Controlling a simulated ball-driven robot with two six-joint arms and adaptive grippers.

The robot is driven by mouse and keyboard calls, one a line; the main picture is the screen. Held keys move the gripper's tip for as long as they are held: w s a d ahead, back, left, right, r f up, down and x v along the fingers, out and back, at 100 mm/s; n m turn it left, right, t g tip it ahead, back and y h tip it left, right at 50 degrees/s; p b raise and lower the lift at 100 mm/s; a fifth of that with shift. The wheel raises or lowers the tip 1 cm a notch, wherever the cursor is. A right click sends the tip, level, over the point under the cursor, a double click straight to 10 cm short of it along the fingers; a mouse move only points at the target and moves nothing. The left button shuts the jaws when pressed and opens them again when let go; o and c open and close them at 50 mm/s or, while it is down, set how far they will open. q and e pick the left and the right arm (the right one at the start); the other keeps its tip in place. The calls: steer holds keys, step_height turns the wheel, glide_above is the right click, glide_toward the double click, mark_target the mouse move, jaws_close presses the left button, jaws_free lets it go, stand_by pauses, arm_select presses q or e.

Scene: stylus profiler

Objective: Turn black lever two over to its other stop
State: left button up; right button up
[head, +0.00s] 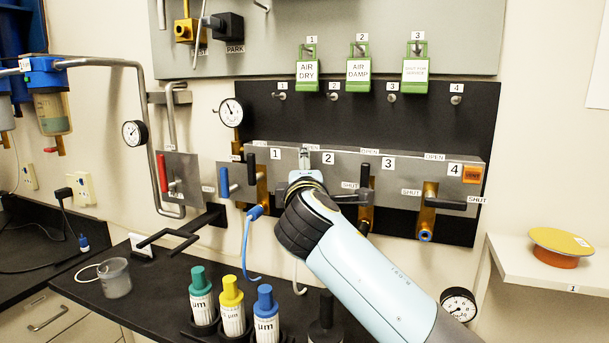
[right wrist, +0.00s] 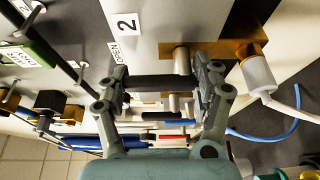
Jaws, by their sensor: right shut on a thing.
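Black lever two (right wrist: 160,83) is a dark bar in the right wrist view, lying between my right gripper's fingers, just under the panel's "2" label (right wrist: 124,23). Its right end there meets a pale stem on a brass valve (right wrist: 240,48). The bar runs toward the side of the "OPEN" label. My right gripper (right wrist: 163,90) is shut on it, one finger at each end of the bar. In the head view my right gripper (head: 306,176) reaches up to valve two and hides most of that lever. My left gripper is not in view.
Black lever one (head: 250,168) stands upright left of my gripper, and black lever three (head: 365,173) stands upright to the right. Lever four (head: 452,204) lies level. A blue hose (head: 246,245) hangs below.

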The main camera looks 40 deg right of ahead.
steer(key=o, duration=1.2)
steer(key=shift+w+a, duration=0.1)
steer(key=v, duration=0.7)
steer(key=shift+s+a, duration=0.15)
steer(key=shift+s, duration=0.05)
